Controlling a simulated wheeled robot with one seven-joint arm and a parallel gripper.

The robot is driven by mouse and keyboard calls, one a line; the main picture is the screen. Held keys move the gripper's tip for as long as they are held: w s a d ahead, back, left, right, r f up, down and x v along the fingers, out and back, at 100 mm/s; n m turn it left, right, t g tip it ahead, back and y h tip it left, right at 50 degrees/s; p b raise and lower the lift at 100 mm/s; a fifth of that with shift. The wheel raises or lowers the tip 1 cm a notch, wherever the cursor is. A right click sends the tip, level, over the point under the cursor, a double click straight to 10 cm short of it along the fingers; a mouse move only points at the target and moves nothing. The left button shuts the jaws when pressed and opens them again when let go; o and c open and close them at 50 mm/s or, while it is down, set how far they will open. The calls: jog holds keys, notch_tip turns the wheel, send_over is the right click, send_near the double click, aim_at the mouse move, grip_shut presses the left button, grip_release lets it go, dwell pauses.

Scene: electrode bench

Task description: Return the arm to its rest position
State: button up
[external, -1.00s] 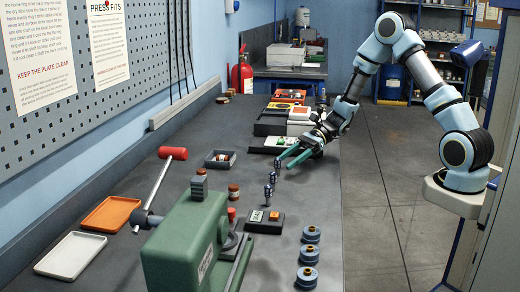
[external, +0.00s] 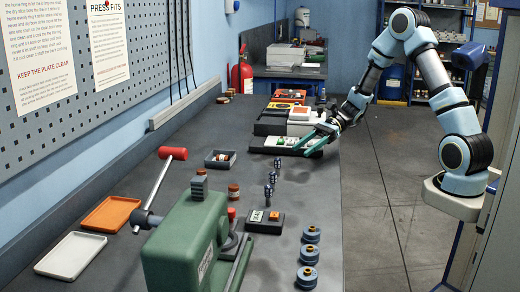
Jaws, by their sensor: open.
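My arm (external: 432,75) rises from its mount at the right, bends high up and reaches down to the left over the bench's right edge. My gripper (external: 304,149) has green fingers that are spread apart with nothing seen between them. It is above the bench, in front of the low trays and boxes at the back. Small dark metal pieces (external: 270,184) stand on the bench nearer the camera, apart from the fingers.
A green press (external: 185,240) with a red-knobbed lever fills the front. Blue-grey round parts (external: 309,254) line the bench's right edge near a small button box (external: 264,221). An orange tray (external: 110,214) and a white tray (external: 70,256) lie left. The floor (external: 378,200) right of the bench is clear.

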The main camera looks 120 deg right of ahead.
jog(key=w+a+n+g+y+p, duration=0.1)
jog(key=w+a+n, duration=0.1)
jog(key=a, duration=0.1)
jog(key=w+a+r+n+g+y+p, duration=0.1)
jog(key=w+a+n, duration=0.1)
jog(key=w+a, duration=0.1)
jog(key=w+a+r+n+g+y+p, duration=0.1)
jog(key=w+a+n+y, duration=0.1)
jog(key=a, duration=0.2)
jog(key=shift+w+a+g+p, duration=0.25)
jog(key=shift+a+g+p, duration=0.05)
jog(key=shift+p, duration=0.05)
jog(key=w+a+r+n+g+h+p, duration=0.1)
jog(key=a+r+n+g+p, duration=0.1)
jog(key=a+n, duration=0.7)
jog(key=w+a+r+n+g+h+p, duration=0.1)
jog(key=a+r+n+g+p, duration=0.2)
jog(key=a+n, duration=0.7)
jog(key=w+a+r+n+g+h+p, duration=0.1)
jog(key=a+r+n+g+h+p, duration=0.1)
jog(key=a+n, duration=0.7)
notch_tip(320, 180, up, 2)
jog(key=shift+w+a+r+n+g+p, duration=0.15)
jog(key=shift+w+a+n+g+p, duration=0.25)
jog(key=shift+a+g+p, duration=0.5)
jog(key=shift+a, duration=0.1)
